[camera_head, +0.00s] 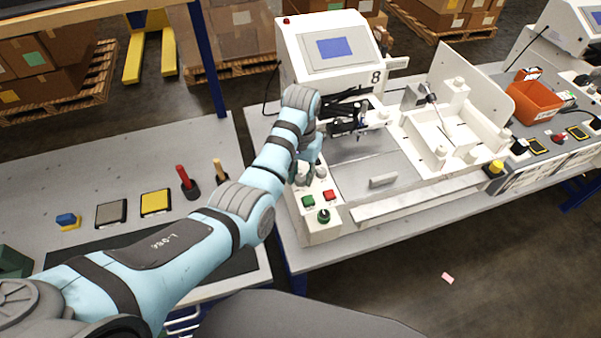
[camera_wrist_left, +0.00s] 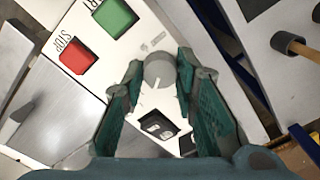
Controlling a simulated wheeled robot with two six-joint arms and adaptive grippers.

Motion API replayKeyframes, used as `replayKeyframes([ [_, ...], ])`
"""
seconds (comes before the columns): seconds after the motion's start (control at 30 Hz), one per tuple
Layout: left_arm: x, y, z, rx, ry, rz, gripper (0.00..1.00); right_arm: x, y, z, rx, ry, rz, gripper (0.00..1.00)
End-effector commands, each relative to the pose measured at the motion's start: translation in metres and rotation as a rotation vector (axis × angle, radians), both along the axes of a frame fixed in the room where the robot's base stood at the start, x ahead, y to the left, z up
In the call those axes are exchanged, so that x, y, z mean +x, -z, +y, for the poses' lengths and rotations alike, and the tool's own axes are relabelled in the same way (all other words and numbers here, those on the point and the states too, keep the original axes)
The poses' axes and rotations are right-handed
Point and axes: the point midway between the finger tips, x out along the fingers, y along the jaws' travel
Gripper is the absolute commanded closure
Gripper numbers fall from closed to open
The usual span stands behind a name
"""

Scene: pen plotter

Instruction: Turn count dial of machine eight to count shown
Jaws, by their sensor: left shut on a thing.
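Machine eight (camera_head: 330,45) stands at the back of the middle bench, with a blue screen and an "8" on its housing. Its count dial (camera_wrist_left: 158,70), a round grey knob with a white pointer mark, shows in the left wrist view. My left gripper (camera_head: 311,176) reaches down to the front left panel of the machine. In the wrist view its two fingers (camera_wrist_left: 160,66) are closed on either side of the dial. In the head view the gripper hides the dial.
A green START button (camera_wrist_left: 114,16) and a red STOP button (camera_wrist_left: 76,56) sit near the dial. The left bench holds a red-handled tool (camera_head: 183,176) and a yellow pad (camera_head: 155,202).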

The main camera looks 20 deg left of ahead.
Motion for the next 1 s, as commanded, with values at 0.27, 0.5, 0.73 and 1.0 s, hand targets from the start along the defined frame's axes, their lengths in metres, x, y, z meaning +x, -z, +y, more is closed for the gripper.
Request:
replayKeyframes([
  [0.27,0.0,-0.0006,0.0001,0.0,0.031,0.0,1.0,-0.0001,-0.0001,0.0001,0.0,0.0,0.0,0.6],
  [0.5,0.0001,-0.0006,0.0002,0.001,0.03,0.0,1.0,-0.0001,-0.0001,0.0001,0.0,0.0,0.0,0.6],
  [0.73,0.0002,-0.0004,0.0,0.001,0.03,0.0,0.53,-0.0001,-0.0001,0.0001,0.0,0.0,0.0,0.6],
  [1.0,0.0001,-0.0001,0.0001,0.0,0.03,0.0,0.53,-0.0003,-0.0001,-0.002,-0.002,-0.001,0.0,0.6],
])
